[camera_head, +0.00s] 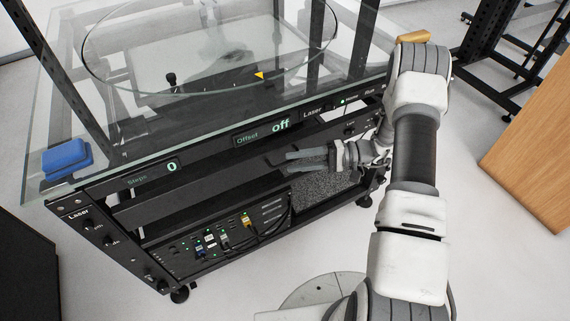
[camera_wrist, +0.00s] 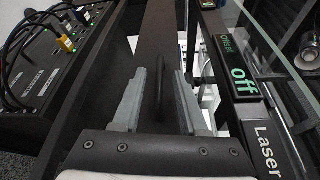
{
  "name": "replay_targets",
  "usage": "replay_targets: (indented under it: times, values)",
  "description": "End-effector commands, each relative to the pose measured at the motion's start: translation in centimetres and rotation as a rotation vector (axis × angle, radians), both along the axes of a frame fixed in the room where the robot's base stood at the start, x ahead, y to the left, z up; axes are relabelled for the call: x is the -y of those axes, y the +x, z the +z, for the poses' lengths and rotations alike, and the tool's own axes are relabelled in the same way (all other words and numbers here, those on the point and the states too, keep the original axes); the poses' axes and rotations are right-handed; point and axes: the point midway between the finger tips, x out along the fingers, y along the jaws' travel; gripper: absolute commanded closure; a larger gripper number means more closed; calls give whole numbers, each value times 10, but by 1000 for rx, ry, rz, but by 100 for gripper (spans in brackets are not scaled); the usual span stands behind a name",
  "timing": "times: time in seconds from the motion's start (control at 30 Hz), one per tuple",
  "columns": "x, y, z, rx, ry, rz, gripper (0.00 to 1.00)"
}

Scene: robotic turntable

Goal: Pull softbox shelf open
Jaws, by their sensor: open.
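The softbox shelf front appears to be the long dark panel (camera_head: 190,188) under the glass top of the turntable frame. In the wrist view the dark panel (camera_wrist: 157,35) runs away between the fingers. A thin black upright handle (camera_wrist: 159,88) stands on it. My gripper (camera_head: 277,162) is open in front of the panel, pointing left along the frame. In the wrist view its two grey fingers (camera_wrist: 160,75) lie on either side of the handle with a gap to each. I cannot tell how deep the handle sits between them. The shelf looks closed.
The glass top (camera_head: 130,130) with the "off" display (camera_head: 280,125) overhangs just above my gripper. Below is a box with cables and plugs (camera_head: 225,235). A blue object (camera_head: 67,157) lies on the glass at left. A wooden panel (camera_head: 530,145) stands at right.

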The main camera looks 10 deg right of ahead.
Motion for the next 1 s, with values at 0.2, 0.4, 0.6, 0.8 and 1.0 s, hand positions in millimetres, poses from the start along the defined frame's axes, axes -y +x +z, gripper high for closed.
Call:
replay_targets:
  times: [0.2,0.4,0.6,0.8,1.0]
  values:
    - [-27,0,-3,0,-1,1,58]
    - [-34,1,-3,0,0,-1,58]
    - [-34,1,-3,0,0,0,60]
    - [-34,1,-3,0,0,0,96]
    - [-34,1,-3,0,-1,0,100]
